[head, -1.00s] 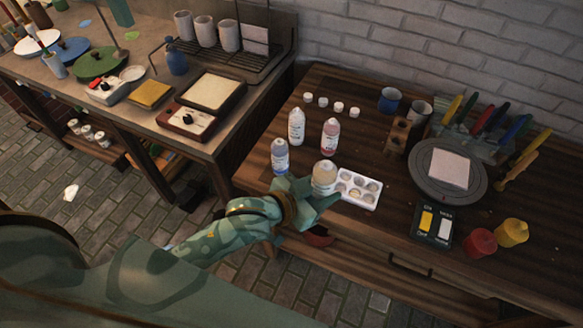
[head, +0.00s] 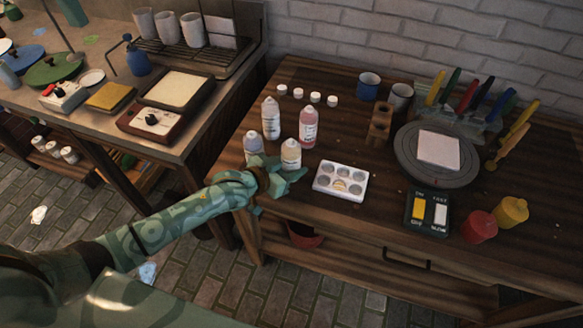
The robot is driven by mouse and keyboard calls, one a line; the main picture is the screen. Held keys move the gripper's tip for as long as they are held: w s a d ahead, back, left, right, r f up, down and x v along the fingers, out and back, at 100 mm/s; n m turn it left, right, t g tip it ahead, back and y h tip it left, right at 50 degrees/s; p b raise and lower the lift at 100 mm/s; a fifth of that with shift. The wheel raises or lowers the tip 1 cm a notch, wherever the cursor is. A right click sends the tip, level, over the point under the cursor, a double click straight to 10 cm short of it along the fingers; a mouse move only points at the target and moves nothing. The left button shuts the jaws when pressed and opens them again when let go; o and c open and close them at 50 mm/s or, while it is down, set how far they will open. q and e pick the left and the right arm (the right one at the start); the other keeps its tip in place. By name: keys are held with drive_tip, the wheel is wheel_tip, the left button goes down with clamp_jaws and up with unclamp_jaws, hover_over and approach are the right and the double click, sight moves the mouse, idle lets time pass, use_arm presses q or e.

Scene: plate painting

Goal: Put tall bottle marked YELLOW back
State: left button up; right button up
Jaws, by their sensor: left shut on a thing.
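My left gripper (head: 280,180) is shut on a tall pale bottle (head: 290,153) with a cream cap. The gripper covers its lower part, and I cannot read its label. It is upright at the front left of the wooden table (head: 390,225), close to three other bottles: a bluish one (head: 253,143) to its left, a white one (head: 270,118) behind, and a pink one (head: 308,126) behind to its right. I cannot tell whether its base touches the table. My right gripper is not in view.
Several white caps (head: 298,93) lie behind the bottles. A turntable (head: 410,170) with a pale tile (head: 438,149), a switch box (head: 427,213), and red (head: 480,226) and yellow (head: 511,211) pots stand to the right.

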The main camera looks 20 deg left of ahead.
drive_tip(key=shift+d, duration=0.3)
use_arm(q)
drive_tip(key=shift+f, duration=0.2)
drive_tip(key=o, duration=0.7)
drive_tip(key=shift+r, duration=0.15)
drive_tip(key=shift+s+a+r+p, duration=0.15)
drive_tip(key=shift+s+r+p, duration=0.1)
drive_tip(key=shift+p, duration=0.1)
drive_tip(key=p+v, duration=0.3)
drive_tip(key=v, duration=0.7)
drive_tip(key=shift+s+a, duration=0.1)
drive_tip(key=shift+s+a+r+p, duration=0.1)
drive_tip(key=shift+s+a+p, duration=0.15)
drive_tip(key=shift+s+p, duration=0.15)
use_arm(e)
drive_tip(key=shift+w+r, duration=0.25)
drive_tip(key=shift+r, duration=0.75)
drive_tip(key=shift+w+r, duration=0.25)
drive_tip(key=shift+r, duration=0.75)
